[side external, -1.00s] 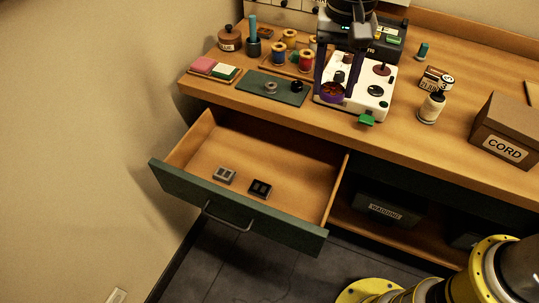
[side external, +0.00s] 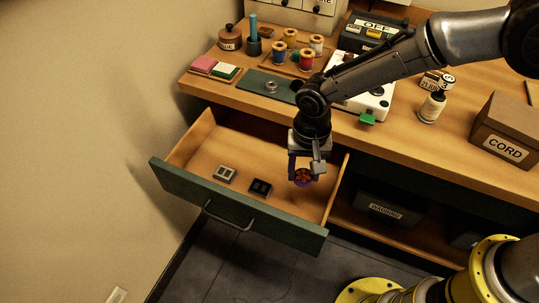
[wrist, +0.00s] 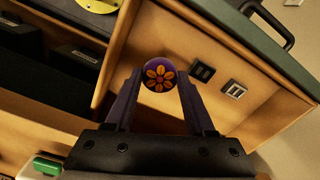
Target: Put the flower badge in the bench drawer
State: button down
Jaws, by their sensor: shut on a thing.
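The flower badge (side external: 303,175) is a round purple disc with an orange flower. My gripper (side external: 302,172) is shut on it and holds it above the right part of the open bench drawer (side external: 190,165). In the wrist view the badge (wrist: 158,76) sits between the two purple fingertips (wrist: 158,84), with the wooden drawer floor (wrist: 185,45) behind it. The drawer has a dark green front with a grey handle. How high the badge is above the drawer floor is hard to tell.
A grey buckle (side external: 224,174) and a black buckle (side external: 260,188) lie in the drawer, left of the badge. The drawer's right wall (side external: 337,188) is close to my gripper. The bench top (side external: 420,145) behind holds spools, a white machine and a CORD box (side external: 506,132).

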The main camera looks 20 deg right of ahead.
aim_at(298, 205)
notch_tip(298, 205, down, 12)
jog(key=shift+f, duration=0.15)
dwell(0.4)
jog(key=shift+f, duration=0.1)
jog(key=shift+c, duration=1.2)
grip_release()
notch_tip(298, 205, up, 12)
jog(key=shift+r, duration=0.15)
jog(key=shift+r, duration=0.1)
